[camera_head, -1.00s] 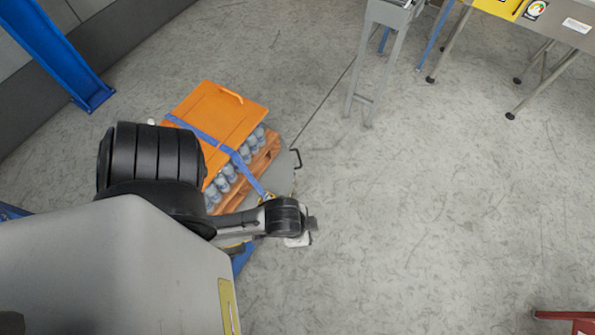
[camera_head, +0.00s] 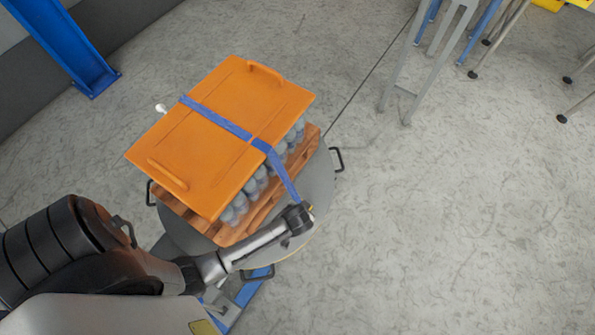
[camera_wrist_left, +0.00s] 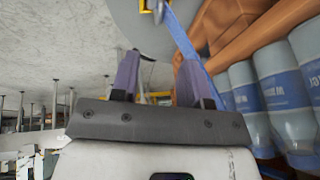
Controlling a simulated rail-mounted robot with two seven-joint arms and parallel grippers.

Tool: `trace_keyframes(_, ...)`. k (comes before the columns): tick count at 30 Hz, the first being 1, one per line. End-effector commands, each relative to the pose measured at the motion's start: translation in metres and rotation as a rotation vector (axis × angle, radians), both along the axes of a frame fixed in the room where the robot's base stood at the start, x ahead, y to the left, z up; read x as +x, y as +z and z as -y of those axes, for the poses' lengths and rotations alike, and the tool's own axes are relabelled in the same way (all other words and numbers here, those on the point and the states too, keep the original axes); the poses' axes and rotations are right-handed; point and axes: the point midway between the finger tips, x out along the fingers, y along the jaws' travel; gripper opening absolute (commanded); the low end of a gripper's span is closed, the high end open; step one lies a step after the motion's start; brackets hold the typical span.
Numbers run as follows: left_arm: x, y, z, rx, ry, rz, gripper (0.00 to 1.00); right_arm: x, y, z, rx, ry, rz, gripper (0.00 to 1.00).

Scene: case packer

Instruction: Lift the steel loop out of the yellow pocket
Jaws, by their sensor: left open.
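In the left wrist view a blue strap (camera_wrist_left: 181,36) runs up to a small grey metal piece, apparently the steel loop (camera_wrist_left: 158,10), at the top edge. A yellow piece, apparently the pocket (camera_wrist_left: 145,6), shows right beside it, cut off by the frame. I cannot tell how deep the loop sits. My left gripper (camera_wrist_left: 160,58) is open, its two fingers apart and short of the loop, with the strap passing close to the right finger. In the head view my left gripper (camera_head: 303,214) is at the strap's lower end, mostly hidden by the wrist. My right gripper is not in view.
The strap crosses an orange lid (camera_head: 215,110) over grey-blue bottles (camera_wrist_left: 273,76) on a wooden pallet (camera_head: 285,180). The pallet stands on a round grey turntable (camera_head: 318,190) with handles (camera_head: 337,159). A blue post (camera_head: 62,45) stands upper left.

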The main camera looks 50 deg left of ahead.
Motion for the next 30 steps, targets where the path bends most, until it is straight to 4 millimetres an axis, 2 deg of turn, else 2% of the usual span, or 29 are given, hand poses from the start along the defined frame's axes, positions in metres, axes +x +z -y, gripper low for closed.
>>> trace_keyframes(3,0.007,-0.021,-0.004,0.003,0.003,0.001,0.42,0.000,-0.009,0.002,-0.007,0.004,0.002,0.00)
trace_keyframes(12,0.023,-0.065,-0.018,0.004,0.002,0.001,0.42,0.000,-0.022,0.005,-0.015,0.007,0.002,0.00)
trace_keyframes(23,0.031,-0.084,-0.024,0.003,0.002,0.001,0.42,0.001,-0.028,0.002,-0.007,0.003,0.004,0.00)
trace_keyframes(30,0.043,-0.112,-0.032,0.004,0.002,0.001,0.42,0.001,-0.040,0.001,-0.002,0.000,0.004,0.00)
